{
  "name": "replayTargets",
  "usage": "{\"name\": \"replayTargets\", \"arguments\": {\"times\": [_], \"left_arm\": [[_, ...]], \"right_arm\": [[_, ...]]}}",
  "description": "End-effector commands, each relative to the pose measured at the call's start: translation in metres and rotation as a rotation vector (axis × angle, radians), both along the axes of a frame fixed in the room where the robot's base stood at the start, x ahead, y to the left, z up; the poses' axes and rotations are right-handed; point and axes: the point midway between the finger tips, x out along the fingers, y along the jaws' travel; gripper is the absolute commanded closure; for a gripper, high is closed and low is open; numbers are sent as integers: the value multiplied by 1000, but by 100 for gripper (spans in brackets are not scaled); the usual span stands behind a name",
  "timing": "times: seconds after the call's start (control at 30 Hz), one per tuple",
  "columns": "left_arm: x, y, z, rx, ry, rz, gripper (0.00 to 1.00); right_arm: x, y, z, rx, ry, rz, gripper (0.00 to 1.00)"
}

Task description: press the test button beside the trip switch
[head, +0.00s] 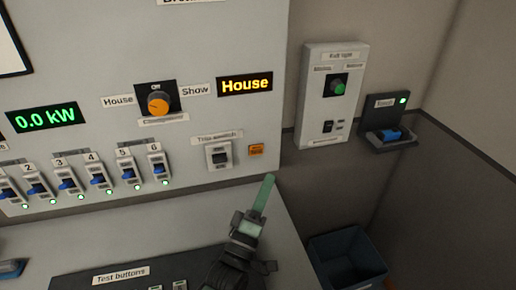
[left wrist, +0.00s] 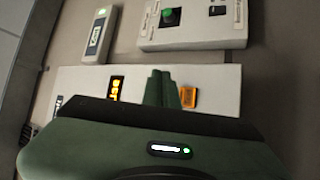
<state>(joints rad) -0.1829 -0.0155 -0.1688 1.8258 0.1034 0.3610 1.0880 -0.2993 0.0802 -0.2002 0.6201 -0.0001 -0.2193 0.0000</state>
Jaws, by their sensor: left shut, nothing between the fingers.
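The test button (head: 256,151) is a small orange square on the grey panel, just right of the trip switch (head: 219,155). The trip switch has a dark rocker in a pale housing under its label. My left gripper (head: 268,179) is shut and empty, its green fingers pointing up toward the button from just below and right of it in the head view. In the left wrist view, the orange button (left wrist: 188,97) shows just right of the closed fingertips (left wrist: 160,75). I cannot tell the exact gap. The trip switch is not clear there. My right gripper is not in view.
A row of blue breaker switches (head: 68,184) lies to the left, below an orange House/Show knob (head: 158,105). A box with a green knob (head: 338,88) and a dark unit with a blue part (head: 391,134) are to the right. A blue bin (head: 345,254) stands below.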

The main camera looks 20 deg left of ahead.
Motion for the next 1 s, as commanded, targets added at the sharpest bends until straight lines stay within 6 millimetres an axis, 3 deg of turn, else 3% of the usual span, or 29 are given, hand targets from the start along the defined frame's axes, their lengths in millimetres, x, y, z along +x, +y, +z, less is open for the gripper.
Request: {"name": "replayTargets", "arguments": {"times": [0.17, 0.53, 0.8, 1.0], "left_arm": [[2, 1, 0, 2, 0, 0, 100], [38, 26, -2, 6, -1, 1, 100], [64, 43, -1, 5, 1, 1, 100], [72, 49, 0, 2, 2, 1, 100]], "right_arm": [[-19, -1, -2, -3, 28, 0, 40], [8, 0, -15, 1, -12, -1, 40], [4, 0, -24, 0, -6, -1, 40], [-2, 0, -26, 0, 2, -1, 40]]}}
